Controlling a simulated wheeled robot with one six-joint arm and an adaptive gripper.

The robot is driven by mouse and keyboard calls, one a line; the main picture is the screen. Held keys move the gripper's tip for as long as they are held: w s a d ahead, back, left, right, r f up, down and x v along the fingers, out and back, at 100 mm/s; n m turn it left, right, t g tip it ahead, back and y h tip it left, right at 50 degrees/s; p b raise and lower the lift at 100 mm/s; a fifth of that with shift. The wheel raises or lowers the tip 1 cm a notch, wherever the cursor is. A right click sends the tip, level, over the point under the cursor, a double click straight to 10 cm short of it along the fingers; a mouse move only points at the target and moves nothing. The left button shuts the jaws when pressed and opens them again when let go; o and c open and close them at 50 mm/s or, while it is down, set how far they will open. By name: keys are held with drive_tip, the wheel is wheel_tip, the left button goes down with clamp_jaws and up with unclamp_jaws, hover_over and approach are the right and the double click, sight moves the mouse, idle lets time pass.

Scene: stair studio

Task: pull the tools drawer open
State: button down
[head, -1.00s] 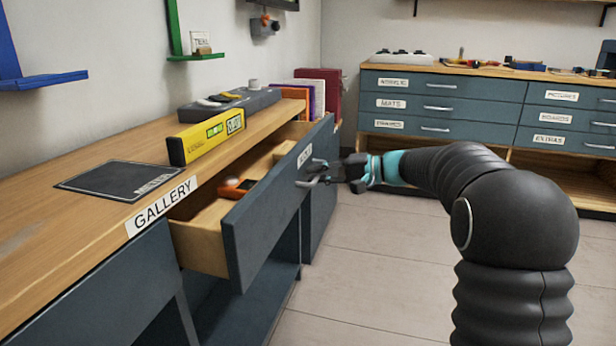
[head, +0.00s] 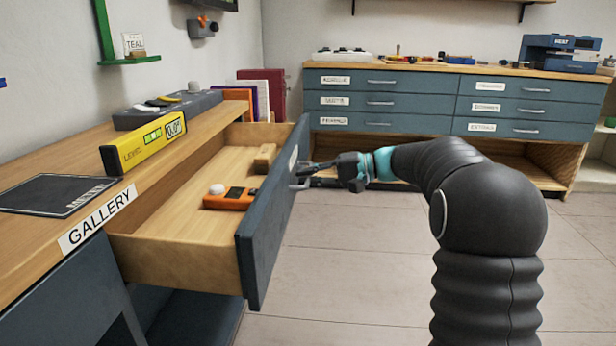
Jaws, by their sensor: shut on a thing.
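The drawer (head: 268,225) under the workbench stands well out from the bench, its wooden inside showing. Its blue front carries a small white label, seen too edge-on to read. An orange tool (head: 232,200) with a white knob and a small wooden block (head: 265,158) lie inside. A metal bar handle (head: 300,183) is on the drawer's outer face. My gripper (head: 314,174) is shut on this handle, reaching in from the right. The fingertips are small and partly merge with the handle.
On the bench top (head: 150,190) sit a yellow level (head: 143,145), a dark mat (head: 52,194) and a grey tray (head: 168,110). A blue drawer cabinet (head: 420,103) stands along the back wall. The floor (head: 340,270) in front of the drawer is clear.

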drive_tip(key=c, duration=1.2)
unclamp_jaws()
drive_tip(key=shift+d, duration=0.1)
drive_tip(key=v, duration=1.1)
drive_tip(key=shift+d, duration=0.4)
drive_tip(key=shift+r, duration=0.1)
